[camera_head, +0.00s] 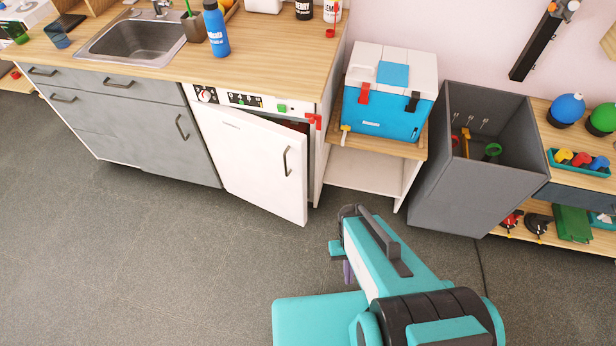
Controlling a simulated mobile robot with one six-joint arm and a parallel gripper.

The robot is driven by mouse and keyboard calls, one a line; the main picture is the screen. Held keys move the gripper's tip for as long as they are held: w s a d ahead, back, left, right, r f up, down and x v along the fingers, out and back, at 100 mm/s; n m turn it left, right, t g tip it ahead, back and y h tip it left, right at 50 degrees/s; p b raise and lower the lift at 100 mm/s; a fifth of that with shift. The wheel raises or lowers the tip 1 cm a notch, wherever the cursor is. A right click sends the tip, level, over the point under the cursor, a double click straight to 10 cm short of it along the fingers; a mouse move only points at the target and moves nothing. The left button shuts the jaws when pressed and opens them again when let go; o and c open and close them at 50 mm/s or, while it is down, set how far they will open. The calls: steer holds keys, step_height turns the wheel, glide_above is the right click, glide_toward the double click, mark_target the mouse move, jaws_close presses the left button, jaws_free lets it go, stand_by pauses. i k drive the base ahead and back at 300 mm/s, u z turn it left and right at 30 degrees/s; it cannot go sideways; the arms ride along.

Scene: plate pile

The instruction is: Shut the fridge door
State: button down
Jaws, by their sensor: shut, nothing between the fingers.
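The white fridge door (245,160) is in the head view, under the wooden counter at upper left. It stands ajar: its right edge is swung out from the white cabinet, and a dark gap shows along the top and right. Its dark handle (288,161) is near the right edge. The left edge sits against the grey drawers. My gripper (350,211) is at the far end of my teal arm, to the right of and below the door. It is shut and empty, apart from the door. Its fingertips are small and partly hidden by the arm.
A blue and white cooler (388,108) stands on a low shelf right of the fridge. A grey bin (455,185) is further right. A blue bottle (216,32) stands on the counter by the sink (135,40). The grey floor in front of the door is clear.

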mark_target(262, 163)
steer(key=k, duration=0.9)
steer(key=u, duration=2.45)
steer(key=i, duration=0.6)
steer(key=z, duration=0.2)
